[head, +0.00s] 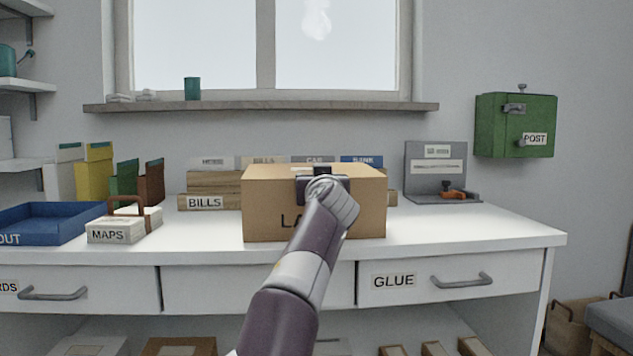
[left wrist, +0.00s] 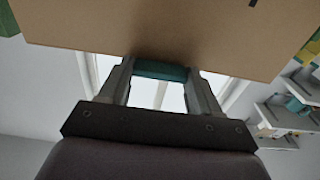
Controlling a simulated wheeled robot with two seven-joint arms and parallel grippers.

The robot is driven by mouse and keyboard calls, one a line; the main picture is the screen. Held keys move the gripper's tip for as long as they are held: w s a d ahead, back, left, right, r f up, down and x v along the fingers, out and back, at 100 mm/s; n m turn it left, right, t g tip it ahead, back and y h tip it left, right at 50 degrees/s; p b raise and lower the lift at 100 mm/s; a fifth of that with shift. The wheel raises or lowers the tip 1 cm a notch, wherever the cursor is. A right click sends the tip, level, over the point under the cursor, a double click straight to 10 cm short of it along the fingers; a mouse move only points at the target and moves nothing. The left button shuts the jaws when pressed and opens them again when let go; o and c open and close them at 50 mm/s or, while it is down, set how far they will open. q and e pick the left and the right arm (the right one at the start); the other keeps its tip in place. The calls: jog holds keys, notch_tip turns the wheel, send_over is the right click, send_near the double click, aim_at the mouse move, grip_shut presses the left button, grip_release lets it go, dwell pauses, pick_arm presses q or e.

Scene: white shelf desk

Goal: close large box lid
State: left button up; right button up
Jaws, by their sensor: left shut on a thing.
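The large cardboard box (head: 265,212) stands on the white desk. Its front label shows only "LA"; my arm hides the rest. The brown lid (head: 268,174) lies about level over the top, but I cannot tell if a gap is left under it. My left gripper (head: 322,171) is at the middle of the lid's front edge. In the left wrist view the gripper (left wrist: 160,70) is shut on a teal strip (left wrist: 160,71), which looks like the lid's handle, against the brown cardboard (left wrist: 160,28). My right gripper is not in view.
On the desk (head: 445,222), a MAPS box (head: 118,230) and a blue tray (head: 45,223) stand at left. Wooden drawers (head: 212,190) stand behind the box. A grey stand (head: 435,165) with an orange tool is at right. The desk's front right is clear.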

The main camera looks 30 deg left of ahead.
pick_arm(q)
jog(key=shift+w+a+f, duration=0.1)
jog(key=shift+w+f, duration=0.2)
jog(key=shift+f, duration=0.55)
jog(key=o, duration=1.5)
jog(key=shift+w+a+f+g, duration=0.1)
jog(key=shift+f+g, duration=0.05)
jog(key=shift+g, duration=0.15)
jog(key=b+v, duration=0.4)
jog(key=v, duration=0.9)
jog(key=shift+b, duration=0.35)
